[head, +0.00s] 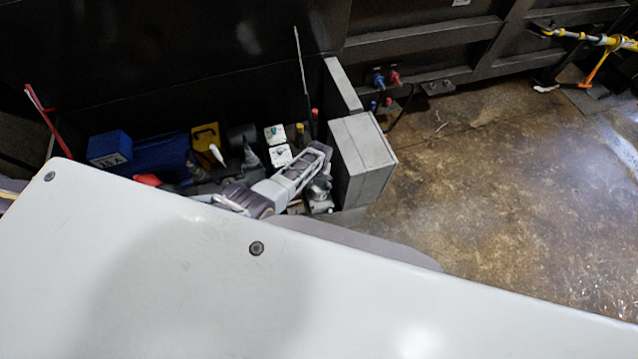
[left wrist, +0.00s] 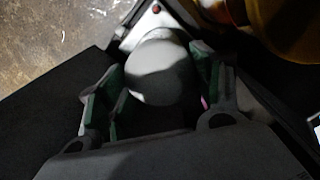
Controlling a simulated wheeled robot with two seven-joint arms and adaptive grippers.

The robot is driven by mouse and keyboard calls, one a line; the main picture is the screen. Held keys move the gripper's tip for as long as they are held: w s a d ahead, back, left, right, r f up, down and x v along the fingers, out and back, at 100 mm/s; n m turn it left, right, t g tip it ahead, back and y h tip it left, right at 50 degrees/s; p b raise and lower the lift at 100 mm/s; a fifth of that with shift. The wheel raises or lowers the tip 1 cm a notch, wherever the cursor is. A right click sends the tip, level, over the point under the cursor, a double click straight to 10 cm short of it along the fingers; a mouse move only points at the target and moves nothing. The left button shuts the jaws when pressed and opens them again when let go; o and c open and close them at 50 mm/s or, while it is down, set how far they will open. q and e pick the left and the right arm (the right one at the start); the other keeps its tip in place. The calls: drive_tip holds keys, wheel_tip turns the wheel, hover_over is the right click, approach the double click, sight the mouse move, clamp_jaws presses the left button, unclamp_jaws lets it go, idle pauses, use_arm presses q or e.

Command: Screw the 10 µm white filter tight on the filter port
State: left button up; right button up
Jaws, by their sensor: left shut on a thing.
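A pale, rounded filter (left wrist: 160,72) fills the space between the green-padded fingers of my left gripper (left wrist: 152,88) in the left wrist view. The gripper is shut on it. Its label cannot be read, and its far end is hidden. In the head view my left arm reaches into the cluttered corner by the dark wall; the filter cannot be made out there. The filter port is not clearly visible, so I cannot tell whether the filter touches it. My right gripper is in neither view.
A grey box (head: 362,160) stands close to the right of my left arm. A blue box (head: 110,148), a yellow item (head: 205,136) and white blocks with knobs (head: 275,135) crowd the corner. Blue and red fittings (head: 387,78) sit on the wall. The brown floor (head: 490,190) is open at right.

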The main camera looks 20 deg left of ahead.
use_arm(q)
drive_tip(key=shift+m, duration=0.6)
drive_tip(key=shift+m, duration=0.8)
drive_tip(key=o, duration=1.2)
drive_tip(key=shift+c, duration=0.4)
drive_tip(key=shift+r, duration=0.2)
